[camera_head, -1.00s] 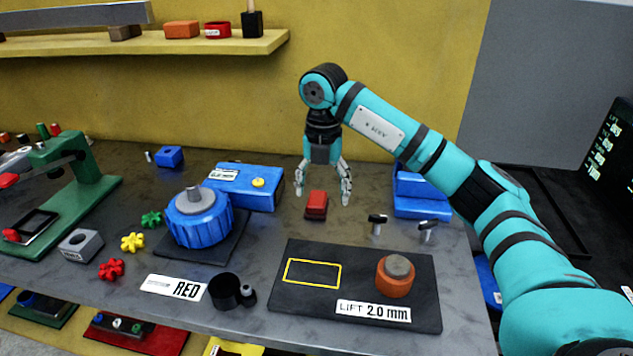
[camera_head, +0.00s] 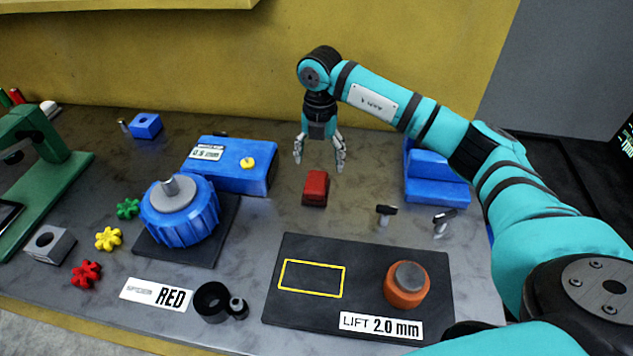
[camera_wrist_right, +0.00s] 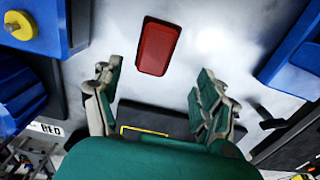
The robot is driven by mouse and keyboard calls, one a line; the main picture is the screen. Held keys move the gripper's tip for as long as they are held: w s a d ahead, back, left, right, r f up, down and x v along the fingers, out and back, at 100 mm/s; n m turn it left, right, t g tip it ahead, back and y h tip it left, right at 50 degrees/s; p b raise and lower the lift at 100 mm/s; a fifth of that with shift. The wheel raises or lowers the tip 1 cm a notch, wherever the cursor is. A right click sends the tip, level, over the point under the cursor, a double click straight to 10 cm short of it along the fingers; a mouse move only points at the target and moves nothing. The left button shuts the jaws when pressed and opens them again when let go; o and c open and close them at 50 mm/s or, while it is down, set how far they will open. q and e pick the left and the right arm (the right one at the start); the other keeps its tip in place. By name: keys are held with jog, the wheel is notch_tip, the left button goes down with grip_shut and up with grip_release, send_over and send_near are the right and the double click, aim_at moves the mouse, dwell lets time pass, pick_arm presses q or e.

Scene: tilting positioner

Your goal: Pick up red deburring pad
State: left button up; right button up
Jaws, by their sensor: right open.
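The red deburring pad (camera_head: 315,188) is a small red block lying on the grey bench, between the blue positioner and a blue stepped block. My right gripper (camera_head: 320,168) is above the bench, just behind the pad in the head view, with its fingers pointing down and spread apart. In the right wrist view the pad (camera_wrist_right: 157,47) lies beyond and between the open fingertips (camera_wrist_right: 155,85). The fingers do not touch it, and the gripper is empty. My left gripper is not in view.
A blue positioner (camera_head: 178,215) and blue box (camera_head: 235,165) stand left of the pad, a blue stepped block (camera_head: 436,185) right. A black mat (camera_head: 355,263) with a yellow outline and orange piece (camera_head: 407,290) lies in front. Two small black-handled pins (camera_head: 386,212) (camera_head: 444,222) stand to the right.

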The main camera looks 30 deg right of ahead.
aim_at(316, 180)
notch_tip(316, 180, down, 4)
jog(key=shift+w+r, duration=0.1)
jog(key=shift+r, duration=0.15)
jog(key=shift+f+p, duration=0.15)
jog(key=shift+p, duration=0.2)
jog(key=shift+a+f, duration=0.1)
jog(key=shift+f, duration=0.25)
jog(key=f+p, duration=0.1)
jog(key=f, duration=0.2)
jog(key=shift+w+a+f+p, duration=0.1)
jog(key=shift+w+f+p, duration=0.1)
jog(key=shift+f+p, duration=0.15)
jog(key=shift+f, duration=0.35)
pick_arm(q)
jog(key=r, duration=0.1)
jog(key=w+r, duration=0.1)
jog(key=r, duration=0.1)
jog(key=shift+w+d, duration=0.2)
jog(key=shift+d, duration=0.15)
pick_arm(e)
jog(key=shift+c, duration=0.3)
